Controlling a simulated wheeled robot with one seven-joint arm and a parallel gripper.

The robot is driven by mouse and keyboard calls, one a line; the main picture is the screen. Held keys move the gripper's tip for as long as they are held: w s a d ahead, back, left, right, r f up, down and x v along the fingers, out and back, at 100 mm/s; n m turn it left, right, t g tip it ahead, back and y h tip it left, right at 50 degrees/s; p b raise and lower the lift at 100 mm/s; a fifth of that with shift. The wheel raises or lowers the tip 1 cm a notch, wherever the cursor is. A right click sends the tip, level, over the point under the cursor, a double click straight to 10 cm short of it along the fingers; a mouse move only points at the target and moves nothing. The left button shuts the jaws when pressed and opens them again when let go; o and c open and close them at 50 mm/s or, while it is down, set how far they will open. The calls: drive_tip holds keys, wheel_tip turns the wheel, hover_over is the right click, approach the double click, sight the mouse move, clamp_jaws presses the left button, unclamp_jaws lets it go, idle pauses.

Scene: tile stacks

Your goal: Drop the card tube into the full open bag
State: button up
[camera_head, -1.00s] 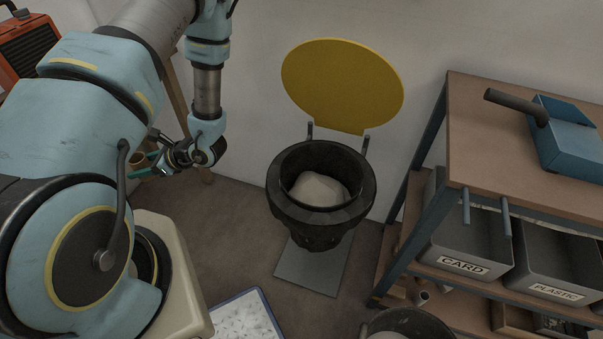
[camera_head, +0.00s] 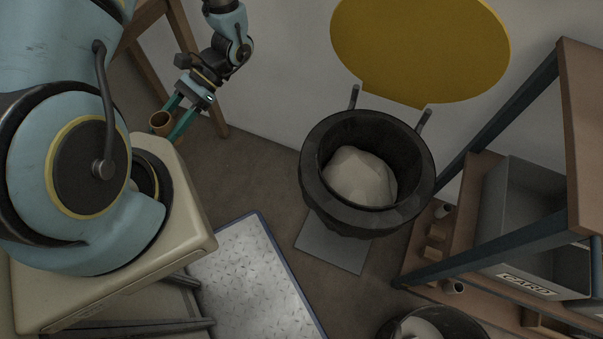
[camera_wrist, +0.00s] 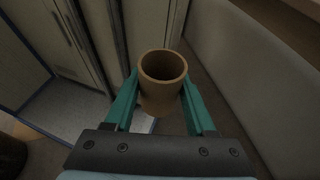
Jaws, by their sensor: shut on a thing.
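The card tube (camera_wrist: 162,97) is a short brown open-ended cylinder. It sits between the teal fingers of my gripper (camera_wrist: 160,100) in the wrist view, and the fingers are shut on it. In the head view the tube (camera_head: 162,123) is at the fingertips of my gripper (camera_head: 176,122), left of the bag and well apart from it. The full open bag is a black round bin-like holder (camera_head: 318,195) with a pale bulging mass (camera_head: 360,178) inside. Its yellow lid (camera_head: 420,45) stands raised behind it.
A shelf unit (camera_head: 585,130) with a grey bin labelled CARD (camera_head: 525,225) stands at the right. A second dark container (camera_head: 440,322) is at the bottom. A speckled blue-edged mat (camera_head: 255,280) lies on the floor. A wooden stand (camera_head: 190,60) is behind my gripper.

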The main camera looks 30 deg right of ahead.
drive_tip(key=s+d+f+n+g+h+b, duration=0.2)
drive_tip(key=s+d+n+g+h+b, duration=0.5)
drive_tip(key=s+d, duration=1.1)
drive_tip(key=s+d+r+n+g+h+b, duration=0.15)
drive_tip(key=d+n+h, duration=0.4)
drive_tip(key=d, duration=0.55)
drive_tip(key=s+d+r+n+h+b, duration=0.1)
drive_tip(key=s+d+r+n+h, duration=0.2)
drive_tip(key=d+n+h, duration=0.55)
wheel_tip(320, 180, down, 6)
drive_tip(key=d+m+y+b, duration=0.2)
drive_tip(key=y+b, duration=0.1)
drive_tip(key=b, duration=0.1)
drive_tip(key=shift+s+d+r, duration=0.15)
drive_tip(key=shift+d+r, duration=0.05)
